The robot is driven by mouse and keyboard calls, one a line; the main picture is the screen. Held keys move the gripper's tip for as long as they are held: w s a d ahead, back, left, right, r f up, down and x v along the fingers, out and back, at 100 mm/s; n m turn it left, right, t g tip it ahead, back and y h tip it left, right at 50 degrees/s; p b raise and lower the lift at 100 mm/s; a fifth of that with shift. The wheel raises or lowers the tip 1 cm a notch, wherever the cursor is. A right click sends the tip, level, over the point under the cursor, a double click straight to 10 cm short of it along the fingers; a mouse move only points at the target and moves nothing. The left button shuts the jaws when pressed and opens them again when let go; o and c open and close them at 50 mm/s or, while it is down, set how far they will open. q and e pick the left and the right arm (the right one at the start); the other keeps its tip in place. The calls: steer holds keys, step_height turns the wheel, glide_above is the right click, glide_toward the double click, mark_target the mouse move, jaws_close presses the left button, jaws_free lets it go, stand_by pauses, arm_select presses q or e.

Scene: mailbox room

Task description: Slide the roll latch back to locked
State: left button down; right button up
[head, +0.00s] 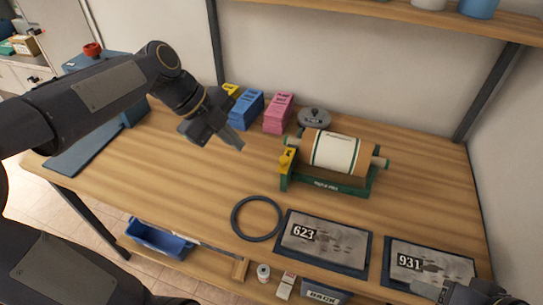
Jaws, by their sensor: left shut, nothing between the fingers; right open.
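A roll holder with a green base (327,186) stands on the wooden table, carrying a brown and cream roll (338,152) on a rod. A yellow latch piece (287,160) sits at the holder's left end. Whether it is locked cannot be told at this size. My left gripper (236,142) is shut and empty, above the table to the left of the latch and apart from it. My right gripper (480,296) is open at the bottom right corner, by the plate marked 931, and is partly cut off by the frame.
Blue (246,110) and pink (278,112) boxes and a grey round lidded item (314,117) stand behind the holder. A black ring (257,218) and plates marked 623 (323,243) and 931 (428,272) lie in front. A shelf (420,17) overhangs the back.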

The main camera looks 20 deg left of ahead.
arm_select(q)
steer(key=p, duration=0.1)
glide_toward(284, 170)
steer(key=s+f, duration=0.2)
steer(key=s, duration=0.1)
steer(key=w, duration=0.1)
steer(key=w+d+f+p, duration=0.1)
steer(key=w+d, duration=0.1)
steer(key=w, duration=0.1)
steer(key=shift+d+f+p, duration=0.1)
steer(key=shift+f+p, duration=0.2)
steer(key=shift+f, duration=0.05)
arm_select(e)
step_height(284, 170, up, 3)
steer(key=shift+f, duration=0.2)
